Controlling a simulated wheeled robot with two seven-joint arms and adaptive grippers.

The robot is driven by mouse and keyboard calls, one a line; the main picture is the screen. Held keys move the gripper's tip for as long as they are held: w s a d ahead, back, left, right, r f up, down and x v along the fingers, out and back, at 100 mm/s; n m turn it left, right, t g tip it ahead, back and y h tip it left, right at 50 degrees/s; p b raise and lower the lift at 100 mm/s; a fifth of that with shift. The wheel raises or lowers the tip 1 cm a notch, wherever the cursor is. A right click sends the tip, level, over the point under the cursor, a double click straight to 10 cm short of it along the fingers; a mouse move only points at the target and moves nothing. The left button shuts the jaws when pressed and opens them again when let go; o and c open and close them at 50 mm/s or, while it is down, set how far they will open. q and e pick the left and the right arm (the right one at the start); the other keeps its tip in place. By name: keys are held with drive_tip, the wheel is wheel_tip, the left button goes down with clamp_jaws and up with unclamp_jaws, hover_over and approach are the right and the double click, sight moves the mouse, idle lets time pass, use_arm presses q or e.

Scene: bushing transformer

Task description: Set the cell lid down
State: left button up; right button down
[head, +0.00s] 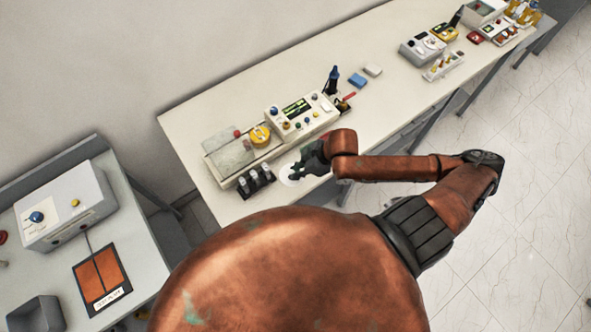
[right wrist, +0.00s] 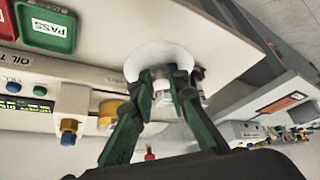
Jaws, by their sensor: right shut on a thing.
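My right gripper (head: 298,172) is over the front edge area of the long bench, at its left end. In the right wrist view its green fingers (right wrist: 166,84) are shut on a small pale grey-white piece, which looks like the cell lid (right wrist: 163,98). A white round disc (right wrist: 150,60) lies just beyond the fingertips. The disc also shows in the head view (head: 288,180), partly hidden by the gripper. I cannot tell whether the held piece touches the disc or the bench. My left gripper is out of view.
The tester (head: 299,115) with a green display stands behind the gripper, with a yellow round part (head: 260,135) at its left. A black rack (head: 256,181) with several pale-topped pieces is close on the left.

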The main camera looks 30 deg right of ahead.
drive_tip(key=shift+w+d+f+p, duration=0.2)
drive_tip(key=shift+w+d+p, duration=0.05)
drive_tip(key=shift+w, duration=0.2)
drive_tip(key=shift+w+d+f+p, duration=0.2)
drive_tip(key=shift+w+d+p, duration=0.05)
drive_tip(key=shift+w, duration=0.2)
drive_tip(key=w+f, duration=0.1)
drive_tip(key=w+d+f, duration=0.1)
drive_tip(key=f, duration=0.1)
drive_tip(key=w+d+f, duration=0.1)
drive_tip(key=f, duration=0.1)
drive_tip(key=shift+w, duration=0.15)
drive_tip(key=shift+w+d+f+p, duration=0.3)
drive_tip(key=shift+w+f, duration=0.05)
drive_tip(key=shift+f, duration=0.1)
wheel_tip(320, 180, down, 2)
drive_tip(key=shift+f+p, duration=0.15)
drive_tip(key=shift+p, duration=0.2)
drive_tip(key=shift+f, duration=0.45)
drive_tip(key=shift+f, duration=0.1)
drive_tip(key=c, duration=1.9)
unclamp_jaws()
